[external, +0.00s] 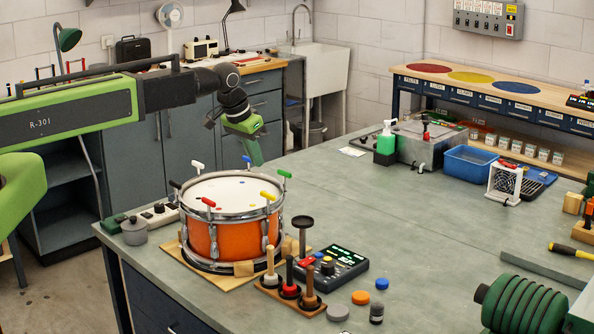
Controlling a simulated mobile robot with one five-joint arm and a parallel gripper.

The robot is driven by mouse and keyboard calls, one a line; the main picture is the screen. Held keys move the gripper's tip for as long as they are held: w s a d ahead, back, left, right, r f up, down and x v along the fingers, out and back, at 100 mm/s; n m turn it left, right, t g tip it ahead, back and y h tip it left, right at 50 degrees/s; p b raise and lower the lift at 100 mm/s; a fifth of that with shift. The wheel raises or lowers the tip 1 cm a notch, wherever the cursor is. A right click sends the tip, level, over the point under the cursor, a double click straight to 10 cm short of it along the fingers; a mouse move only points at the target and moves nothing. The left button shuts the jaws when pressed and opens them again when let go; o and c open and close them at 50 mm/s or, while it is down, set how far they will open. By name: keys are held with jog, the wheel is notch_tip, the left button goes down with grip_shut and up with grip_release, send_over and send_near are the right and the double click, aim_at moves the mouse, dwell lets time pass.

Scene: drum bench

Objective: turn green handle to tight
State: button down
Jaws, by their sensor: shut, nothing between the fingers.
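The orange drum (203,241) with a chrome rim stands on a wooden board on the bench. Several T-shaped tension handles stick up around its rim. The green handle (285,174) is at the drum's back right. My gripper (256,160) hangs from the arm above the far side of the drum, fingers down and shut, with nothing held. It is up and left of the green handle in the picture, apart from it, and close to the blue handle (246,159). I cannot tell its exact depth.
The yellow handle (268,196), red handle (208,202), black handle (175,185) and white handle (198,165) also stand up at the rim. A mallet rack (290,298) and a control box (330,268) sit right of the drum. The bench behind is largely clear.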

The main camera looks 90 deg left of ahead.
aim_at(284, 178)
jog(key=b+x, duration=0.3)
jog(key=x, duration=0.2)
jog(key=shift+f, duration=0.2)
jog(key=w+a, duration=0.3)
jog(key=shift+r, duration=0.15)
jog(key=shift+s+d, duration=0.1)
jog(key=shift+s+a+m+h, duration=0.1)
jog(key=shift+a+m+h, duration=0.1)
jog(key=shift+m, duration=0.4)
jog(key=shift+a+m+h, duration=0.15)
jog(key=shift+m+h, duration=0.05)
jog(key=shift+m, duration=0.4)
jog(key=shift+t, duration=0.3)
